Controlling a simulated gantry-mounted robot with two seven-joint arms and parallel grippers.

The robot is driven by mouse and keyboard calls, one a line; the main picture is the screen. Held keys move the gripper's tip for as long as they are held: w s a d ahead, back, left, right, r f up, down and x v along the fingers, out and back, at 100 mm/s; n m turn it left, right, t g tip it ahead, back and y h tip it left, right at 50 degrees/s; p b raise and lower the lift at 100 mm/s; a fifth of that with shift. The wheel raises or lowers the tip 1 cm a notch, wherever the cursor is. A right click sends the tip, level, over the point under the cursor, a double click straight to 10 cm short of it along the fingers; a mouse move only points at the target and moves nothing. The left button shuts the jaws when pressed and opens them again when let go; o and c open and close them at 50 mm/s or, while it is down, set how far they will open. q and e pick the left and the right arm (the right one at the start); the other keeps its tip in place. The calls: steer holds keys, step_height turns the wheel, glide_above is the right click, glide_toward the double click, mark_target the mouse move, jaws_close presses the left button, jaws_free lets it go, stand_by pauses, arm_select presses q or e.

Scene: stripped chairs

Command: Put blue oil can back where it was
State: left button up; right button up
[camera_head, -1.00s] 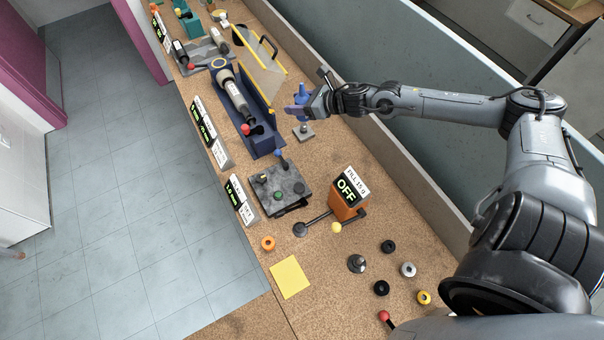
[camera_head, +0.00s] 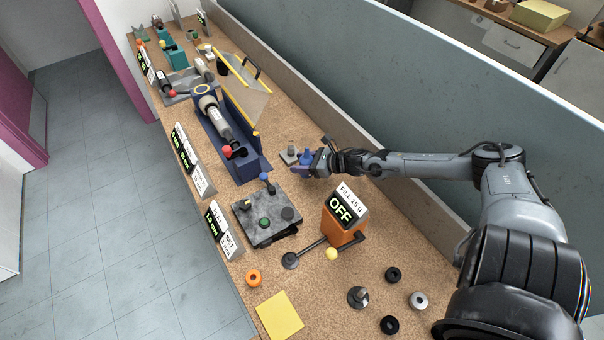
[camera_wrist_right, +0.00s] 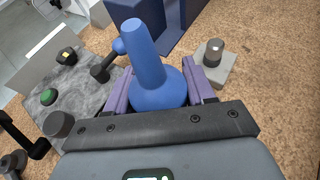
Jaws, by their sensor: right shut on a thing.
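The blue oil can (camera_head: 306,158) has a round body and a narrow spout. My right gripper (camera_head: 320,163) is shut on its body. In the right wrist view the can (camera_wrist_right: 150,62) sits between the two purple fingers (camera_wrist_right: 158,93), spout pointing away from the palm. A small grey square base with a short post (camera_head: 290,153) stands just beside the can; it also shows in the right wrist view (camera_wrist_right: 213,66), right of the can and apart from it. I cannot tell whether the can's bottom touches the bench. My left gripper is not in view.
A grey stone-like block with knobs (camera_head: 268,217) and an orange box marked OFF (camera_head: 342,222) stand nearer. A dark blue machine (camera_head: 242,160) is to the left. A low wall (camera_head: 400,182) runs behind the arm. Cork bench (camera_head: 300,183) shows bare around the can.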

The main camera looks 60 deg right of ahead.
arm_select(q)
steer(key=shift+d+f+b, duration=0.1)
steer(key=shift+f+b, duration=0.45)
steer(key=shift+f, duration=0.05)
arm_select(e)
steer(key=shift+f, duration=1.9)
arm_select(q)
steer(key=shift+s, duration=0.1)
arm_select(e)
steer(key=shift+f, duration=0.15)
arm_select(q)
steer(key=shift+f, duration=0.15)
arm_select(e)
steer(key=shift+f, duration=0.15)
steer(key=o, duration=1.3)
